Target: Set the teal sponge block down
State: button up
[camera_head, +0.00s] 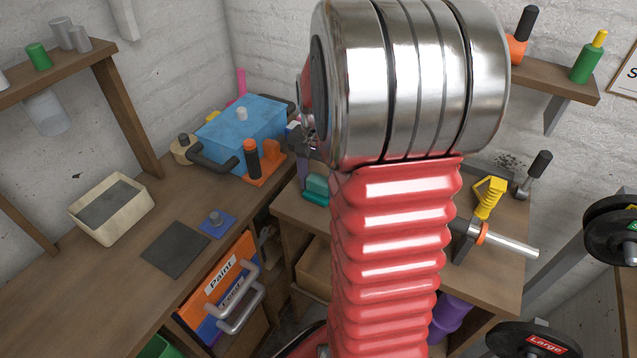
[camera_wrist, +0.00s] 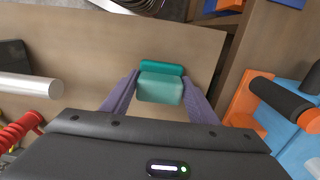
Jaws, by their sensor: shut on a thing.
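The teal sponge block (camera_wrist: 160,88) is between the two purple fingers of my gripper (camera_wrist: 160,80) in the wrist view, and the gripper is shut on it. A darker teal strip (camera_wrist: 160,68) runs along its far side; I cannot tell whether it is part of the block. In the head view the block (camera_head: 318,183) shows just left of my red arm, over the wooden bench (camera_head: 290,212). One purple finger (camera_head: 303,174) is visible there; the other is hidden. I cannot tell whether the block touches the bench top.
An orange clamp-like tool with a black handle (camera_head: 252,158) and a blue box (camera_head: 240,124) stand on the left bench. A metal bar (camera_head: 510,244) and a yellow-handled tool (camera_head: 489,197) are on the right. Bare wood surrounds the block in the wrist view.

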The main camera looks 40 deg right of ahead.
aim_at(317, 180)
jog(key=o, duration=1.2)
notch_tip(317, 180, up, 12)
jog(key=shift+a+r, duration=0.1)
dwell(0.8)
